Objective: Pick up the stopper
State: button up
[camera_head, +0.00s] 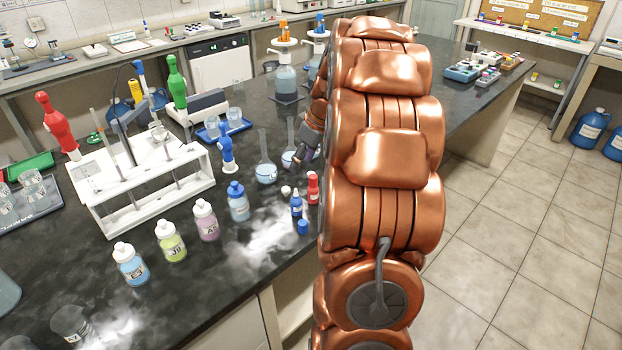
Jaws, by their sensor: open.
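Two small loose pieces on the dark bench could be the stopper: a white rounded piece (286,190) in front of the flasks, and a blue piece (302,227) near the front edge. I cannot tell for sure which one it is. My gripper (301,158) is open, with its dark fingers near the right-hand flask, beyond the white piece and apart from both pieces. My copper arm hides much of the gripper and the bench to its right.
Two flasks with pale blue liquid (265,172) (288,158) stand by the gripper. A red bottle (313,188) and a small blue bottle (296,205) stand close to the loose pieces. Several capped bottles and a white rack (150,204) are to the left.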

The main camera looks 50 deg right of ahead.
jog(key=d+f, duration=0.1)
jog(key=d, duration=0.5)
jog(key=shift+d+p+x, duration=0.25)
jog(key=shift+p+x, duration=0.3)
jog(key=shift+x, duration=1.4)
jog(key=shift+d+p+x, duration=0.2)
jog(key=shift+p+x, duration=0.3)
jog(key=shift+x, duration=1.5)
jog(key=shift+c, duration=0.2)
jog(key=c, duration=0.8)
jog(key=shift+o, duration=0.2)
